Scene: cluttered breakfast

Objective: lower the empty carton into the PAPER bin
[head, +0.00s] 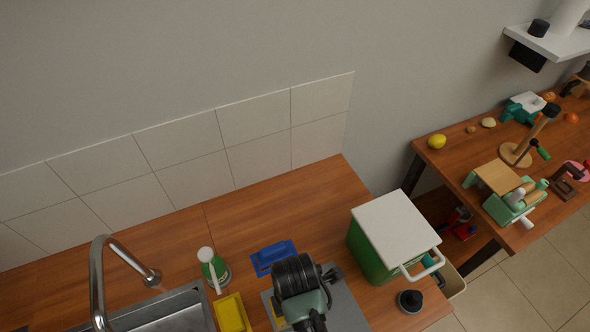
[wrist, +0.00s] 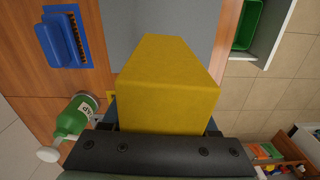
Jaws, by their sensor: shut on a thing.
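My gripper (wrist: 160,145) is shut on a plain yellow box-shaped carton (wrist: 170,82), which fills the middle of the wrist view. In the head view my gripper (head: 300,280) is at the bottom centre, above a grey mat on the counter, and hides most of the carton. A pale open bin (head: 455,284) stands beyond the counter's right end, partly hidden by a green box. A pale-walled container with a green thing in it (wrist: 246,24) shows at the upper right of the wrist view. No PAPER label is readable.
The green box with a white lid (head: 393,228) stands on the counter right of my gripper, a dark round thing (head: 409,300) beside it. A blue brush-like thing (head: 273,257), a green soap bottle (head: 214,269) and a yellow tray (head: 232,314) are left. A cluttered table (head: 455,155) stands right.

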